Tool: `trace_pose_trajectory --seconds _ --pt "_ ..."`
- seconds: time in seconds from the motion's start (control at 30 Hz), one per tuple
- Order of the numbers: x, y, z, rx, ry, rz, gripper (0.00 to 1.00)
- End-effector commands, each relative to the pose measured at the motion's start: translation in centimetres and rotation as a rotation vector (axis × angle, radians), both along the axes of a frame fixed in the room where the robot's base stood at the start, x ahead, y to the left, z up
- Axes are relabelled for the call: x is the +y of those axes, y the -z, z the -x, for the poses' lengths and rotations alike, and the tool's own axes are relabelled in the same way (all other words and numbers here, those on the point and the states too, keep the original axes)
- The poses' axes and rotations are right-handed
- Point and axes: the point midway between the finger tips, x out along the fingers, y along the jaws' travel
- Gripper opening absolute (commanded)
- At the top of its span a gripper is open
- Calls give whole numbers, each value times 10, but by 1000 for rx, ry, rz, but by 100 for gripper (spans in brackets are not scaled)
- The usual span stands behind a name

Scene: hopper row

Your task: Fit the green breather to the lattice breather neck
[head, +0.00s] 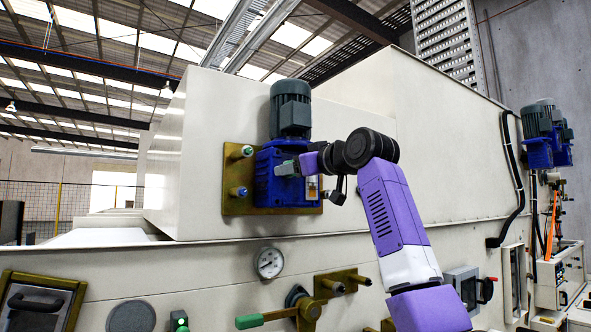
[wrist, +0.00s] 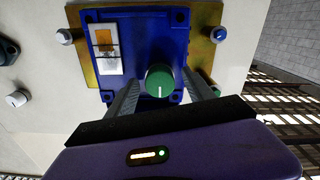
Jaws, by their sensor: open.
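The green breather (wrist: 160,81) is a round green cap with a white line across its face. It shows in the wrist view in front of the blue gear housing (wrist: 150,30), between the fingers of my gripper (wrist: 161,88). The fingers are open, one on each side of it; I cannot tell whether they touch it. In the head view my gripper (head: 284,169) is at the front of the blue housing (head: 264,182), and the breather is hard to make out there. Whatever is behind the breather is hidden, and I cannot make out a lattice mark on any neck.
A brass plate (head: 230,208) behind the housing carries a green-ringed stud (head: 247,151) and a blue-ringed stud (head: 238,192) at its left. A dark green motor (head: 290,108) stands on top. A gauge (head: 270,263) and a green-handled lever (head: 250,321) are below.

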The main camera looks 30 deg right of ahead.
Motion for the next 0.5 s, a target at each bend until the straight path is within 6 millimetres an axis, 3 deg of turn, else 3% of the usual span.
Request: trace_pose_trajectory --seconds 0.5 --pt "-6 2 69 -2 1 0 61"
